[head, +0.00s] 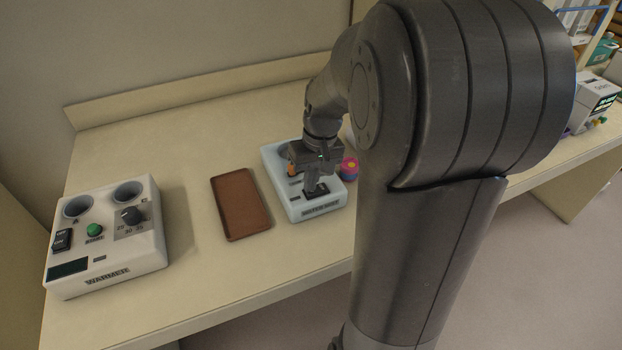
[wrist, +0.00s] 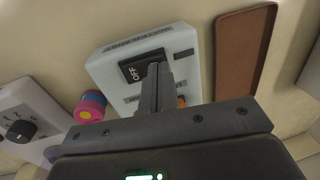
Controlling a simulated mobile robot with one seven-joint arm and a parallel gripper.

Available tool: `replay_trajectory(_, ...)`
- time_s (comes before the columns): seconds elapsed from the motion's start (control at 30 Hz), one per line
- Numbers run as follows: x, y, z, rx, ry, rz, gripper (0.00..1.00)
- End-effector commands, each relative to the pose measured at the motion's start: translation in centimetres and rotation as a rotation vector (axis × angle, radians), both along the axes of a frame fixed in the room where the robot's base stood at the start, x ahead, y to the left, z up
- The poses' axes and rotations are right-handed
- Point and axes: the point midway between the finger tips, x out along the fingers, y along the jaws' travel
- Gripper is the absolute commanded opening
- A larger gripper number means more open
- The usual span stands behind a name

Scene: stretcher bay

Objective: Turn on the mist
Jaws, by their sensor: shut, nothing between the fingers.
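A pale blue box (head: 275,160) stands on the bench under my gripper, with a label on its front edge too small to read surely. It also shows in the wrist view (wrist: 105,68). On its top is a black rocker switch (wrist: 133,72) with OFF readable on its visible end; the rest is hidden behind my fingers. The switch shows in the head view (head: 317,194) too. My gripper (wrist: 157,68) is shut and empty, pointing down at the switch. Its fingertips are at or just above the switch; I cannot tell if they touch. An orange part (head: 291,170) shows beside the gripper.
A brown tray (head: 240,203) lies left of the box. A white warmer (head: 105,255) with knob, green button and switch stands at the far left. A pink, blue and yellow round object (head: 349,169) sits close to the box's right side. The bench (head: 190,310) is clear between them.

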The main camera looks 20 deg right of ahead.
Motion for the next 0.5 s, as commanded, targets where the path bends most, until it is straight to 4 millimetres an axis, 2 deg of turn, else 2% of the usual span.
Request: replay_trajectory(0.5, -0.02, 0.20, -0.40, -0.050, 0.003, -0.001, 0.00)
